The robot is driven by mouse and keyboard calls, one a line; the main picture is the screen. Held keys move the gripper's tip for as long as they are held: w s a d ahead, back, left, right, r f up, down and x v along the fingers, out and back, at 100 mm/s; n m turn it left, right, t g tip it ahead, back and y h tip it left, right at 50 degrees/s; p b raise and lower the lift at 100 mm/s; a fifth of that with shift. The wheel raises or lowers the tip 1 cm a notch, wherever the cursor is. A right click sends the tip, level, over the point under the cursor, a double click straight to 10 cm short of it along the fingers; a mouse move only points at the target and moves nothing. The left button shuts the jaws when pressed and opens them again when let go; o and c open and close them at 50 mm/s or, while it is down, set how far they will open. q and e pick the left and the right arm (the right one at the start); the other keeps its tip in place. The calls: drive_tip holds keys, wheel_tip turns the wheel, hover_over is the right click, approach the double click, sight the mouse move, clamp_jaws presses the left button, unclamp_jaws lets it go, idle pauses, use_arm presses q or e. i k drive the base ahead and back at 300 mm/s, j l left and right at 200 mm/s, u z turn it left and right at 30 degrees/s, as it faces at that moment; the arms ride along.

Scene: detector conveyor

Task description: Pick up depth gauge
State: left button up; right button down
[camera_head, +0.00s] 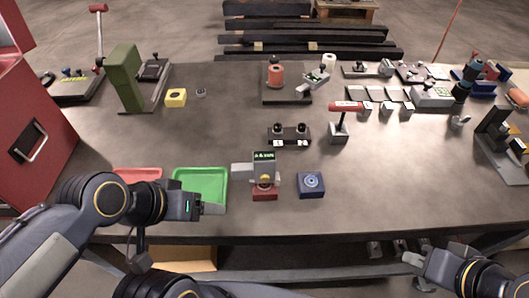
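A grey device with a lit green display (264,157), which looks like the depth gauge, stands upright at the table's front middle. It stands on or just behind a small red block (265,194); the exact contact is unclear. My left gripper (214,208) is left of it, over the lower right corner of the green tray, apart from the gauge. Its fingers are small and partly hidden, so I cannot tell their opening. My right gripper (411,258) is low at the right, in front of the table's front edge and far from the gauge. Its finger opening is unclear, and nothing shows in it.
A blue block with a round fitting (311,185) stands just right of the gauge. The green tray (222,174) and a red tray (137,174) lie left. A black double-knob fixture (289,134) and a red-handled stamp (341,125) stand behind. The front right table is clear.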

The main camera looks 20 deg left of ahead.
sight(263, 161)
drive_tip(key=k+j+z, duration=0.1)
drive_tip(key=j+z, duration=0.25)
drive_tip(key=k+j+z, duration=0.1)
drive_tip(key=z, duration=0.3)
drive_tip(key=k+j+z, duration=0.15)
drive_tip(key=z, duration=0.2)
